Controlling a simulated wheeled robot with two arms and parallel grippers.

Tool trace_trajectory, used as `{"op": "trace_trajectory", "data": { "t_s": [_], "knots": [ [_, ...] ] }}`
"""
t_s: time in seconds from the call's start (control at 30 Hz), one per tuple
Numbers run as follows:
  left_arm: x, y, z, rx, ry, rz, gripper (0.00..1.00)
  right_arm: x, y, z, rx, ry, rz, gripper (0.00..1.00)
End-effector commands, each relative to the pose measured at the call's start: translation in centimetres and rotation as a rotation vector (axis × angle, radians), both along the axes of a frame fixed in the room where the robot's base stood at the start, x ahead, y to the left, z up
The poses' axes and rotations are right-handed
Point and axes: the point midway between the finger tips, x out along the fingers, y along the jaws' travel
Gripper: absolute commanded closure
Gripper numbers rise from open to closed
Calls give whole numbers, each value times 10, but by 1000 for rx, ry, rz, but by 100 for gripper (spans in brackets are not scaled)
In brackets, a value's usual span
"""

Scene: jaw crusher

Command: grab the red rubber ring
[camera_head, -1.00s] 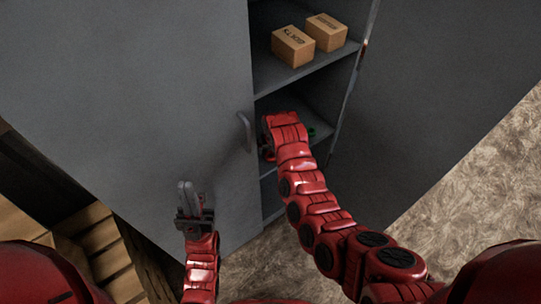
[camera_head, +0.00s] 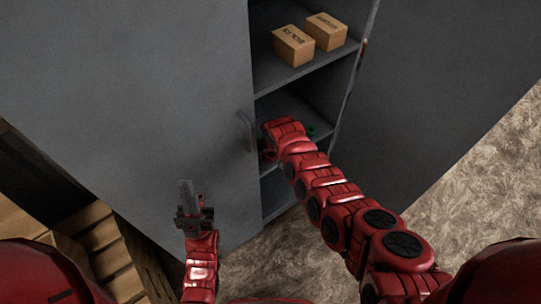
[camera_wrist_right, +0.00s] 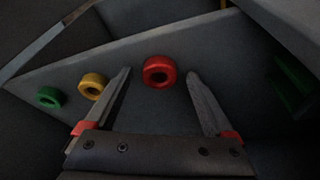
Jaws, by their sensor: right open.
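The red rubber ring (camera_wrist_right: 159,71) lies on a grey shelf (camera_wrist_right: 215,55) in the right wrist view, ahead of my right gripper (camera_wrist_right: 160,80). That gripper is open, with one finger to each side of the ring's line and nothing held between them. In the head view my right arm reaches into the cabinet, and its fingers are hidden behind the wrist. My left gripper (camera_head: 186,190) is outside the cabinet, to the left of its opening. Its fingers look close together and empty.
A yellow ring (camera_wrist_right: 93,86) and a green ring (camera_wrist_right: 49,97) lie left of the red one. A dark green object (camera_wrist_right: 292,85) is at the right. Two cardboard boxes (camera_head: 293,46) stand on the upper shelf. The cabinet door handle (camera_head: 246,131) is beside my right wrist.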

Motion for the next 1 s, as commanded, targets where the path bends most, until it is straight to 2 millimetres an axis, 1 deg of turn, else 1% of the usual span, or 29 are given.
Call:
{"op": "trace_trajectory", "data": {
  "t_s": [0.17, 0.2, 0.37, 0.4, 0.57, 0.6, 0.67, 0.7, 1.0],
  "knots": [
    [0, 0, 0, 0, 0, 0, 100, 0, 0, 0, 0, 0, 0, 12],
    [0, 0, 0, 0, 0, 0, 100, 0, 0, 0, 0, 0, 0, 14],
    [0, 0, 0, 0, 0, 0, 100, 0, 0, 0, -1, 0, 0, 42],
    [0, 0, 0, 0, 0, 0, 100, 0, 0, 0, -1, 0, 0, 50],
    [0, 0, 0, 0, 0, 0, 100, 0, 0, 0, -1, 0, 1, 78],
    [0, 0, 0, 0, 0, 0, 100, 0, 0, 0, -1, 0, 1, 86],
    [0, 0, 0, 0, 0, 0, 100, 0, 0, 0, -1, 0, 1, 96],
    [0, 0, 0, 0, 0, 0, 100, 0, 0, 0, -1, 0, 1, 100],
    [0, 0, 0, 0, 0, 0, 100, 0, 0, 1, -1, 0, 1, 100]
  ]
}}
